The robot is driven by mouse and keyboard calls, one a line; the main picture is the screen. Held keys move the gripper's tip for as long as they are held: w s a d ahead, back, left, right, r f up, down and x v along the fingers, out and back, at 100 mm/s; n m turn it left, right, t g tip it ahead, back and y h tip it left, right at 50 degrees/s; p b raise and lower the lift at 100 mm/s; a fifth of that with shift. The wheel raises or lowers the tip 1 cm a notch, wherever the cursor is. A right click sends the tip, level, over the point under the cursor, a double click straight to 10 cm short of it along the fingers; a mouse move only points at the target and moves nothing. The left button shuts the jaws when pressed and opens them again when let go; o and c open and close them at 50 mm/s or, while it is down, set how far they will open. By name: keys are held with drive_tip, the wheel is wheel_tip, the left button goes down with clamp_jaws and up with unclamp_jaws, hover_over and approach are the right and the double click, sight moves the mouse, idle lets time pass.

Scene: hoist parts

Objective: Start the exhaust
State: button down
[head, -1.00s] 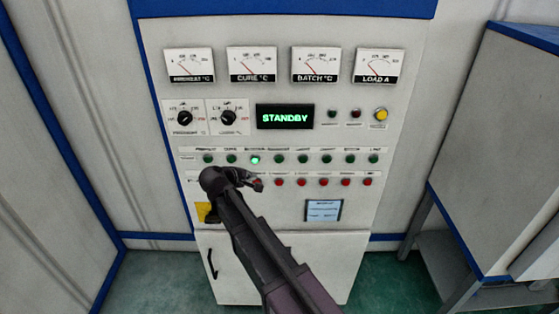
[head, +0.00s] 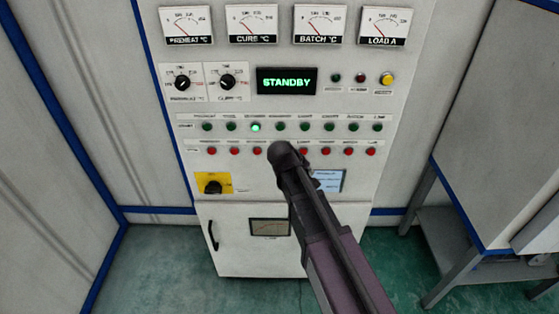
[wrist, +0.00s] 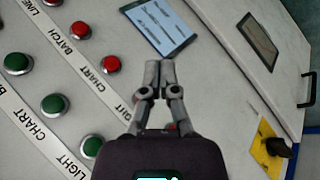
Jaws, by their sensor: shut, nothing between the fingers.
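The control panel (head: 225,165) has a row of green buttons above a row of red ones. The third green button from the left (head: 256,127) is lit. The fourth green button (head: 280,127) is unlit; its small label seems to read EXHAUST but is blurred. The display (head: 287,81) reads STANDBY. My gripper is shut and empty in the wrist view (wrist: 160,75), its fingertips over the panel near the card. In the head view my arm covers part of the red row, and the fingertips are hard to make out. Contact with the panel cannot be told.
Green buttons labelled CHART (wrist: 55,105) and LIGHT (wrist: 92,146) show in the wrist view. A yellow-plated rotary switch (head: 213,184) sits lower left, a card (head: 328,181) lower right. A cabinet or bench (head: 495,130) stands at the right.

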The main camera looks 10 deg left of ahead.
drive_tip(key=s+d+f+m+g+y+b, duration=0.1)
drive_tip(key=s+d+f+m+g+b, duration=0.1)
drive_tip(key=d, duration=0.6)
drive_tip(key=s+d+f+m+g+y+b, duration=0.2)
drive_tip(key=s+d+f, duration=0.4)
drive_tip(key=d, duration=0.3)
drive_tip(key=s+d+f+m+g+y+b, duration=0.2)
drive_tip(key=s+d+f+m+b, duration=0.2)
drive_tip(key=d, duration=0.4)
drive_tip(key=s+f+m, duration=0.1)
drive_tip(key=s, duration=0.1)
drive_tip(key=shift+s+d+m, duration=0.15)
drive_tip(key=shift+s+m, duration=0.15)
drive_tip(key=shift+m, duration=0.1)
